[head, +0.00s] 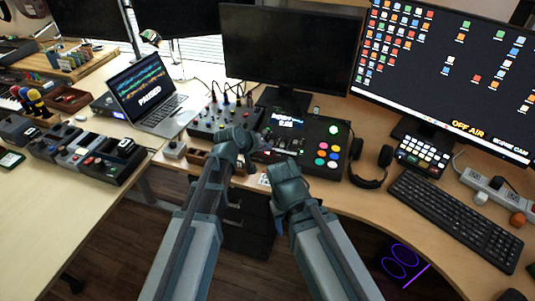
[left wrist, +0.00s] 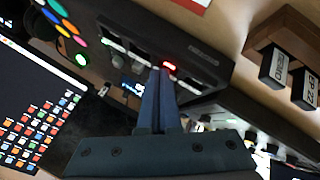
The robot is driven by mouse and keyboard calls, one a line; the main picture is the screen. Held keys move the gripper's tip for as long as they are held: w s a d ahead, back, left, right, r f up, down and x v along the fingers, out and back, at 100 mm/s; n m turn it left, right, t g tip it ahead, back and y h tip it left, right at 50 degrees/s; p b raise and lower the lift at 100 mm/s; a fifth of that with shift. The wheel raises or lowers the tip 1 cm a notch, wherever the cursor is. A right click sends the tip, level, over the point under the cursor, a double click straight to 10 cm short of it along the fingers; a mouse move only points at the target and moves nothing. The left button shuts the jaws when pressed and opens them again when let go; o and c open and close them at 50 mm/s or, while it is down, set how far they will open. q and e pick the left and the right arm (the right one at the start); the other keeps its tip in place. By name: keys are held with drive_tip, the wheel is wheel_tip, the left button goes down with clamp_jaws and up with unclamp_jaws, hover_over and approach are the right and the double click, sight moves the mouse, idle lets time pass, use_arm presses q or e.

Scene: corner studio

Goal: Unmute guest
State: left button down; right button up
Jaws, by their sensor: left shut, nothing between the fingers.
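The black console (head: 325,181) with coloured round pads stands on the desk in the head view, with a small lit display on it. In the left wrist view the same console (left wrist: 215,72) shows its faders, a red-lit button (left wrist: 169,66) and a green-lit button (left wrist: 104,44). My left gripper (head: 262,151) is over the console's left edge, and in the left wrist view its shut, empty fingers (left wrist: 160,72) end right beside the red-lit button. I cannot tell whether they touch it.
A knob mixer (head: 222,120) and a laptop (head: 150,94) showing "PAUSED" stand left of the console. Headphones (head: 368,170), a button pad (head: 422,156) and a keyboard (head: 452,220) are to its right. A large monitor (head: 445,65) behind reads "OFF AIR". The left desk is partly clear.

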use_arm(q)
drive_tip(key=shift+f, duration=0.35)
idle(0.5)
drive_tip(key=shift+r, duration=0.15)
drive_tip(key=shift+r+p, duration=0.5)
drive_tip(key=shift+r, duration=0.1)
drive_tip(key=shift+r, duration=0.1)
wheel_tip(320, 180, up, 6)
drive_tip(key=p, duration=0.6)
idle(0.3)
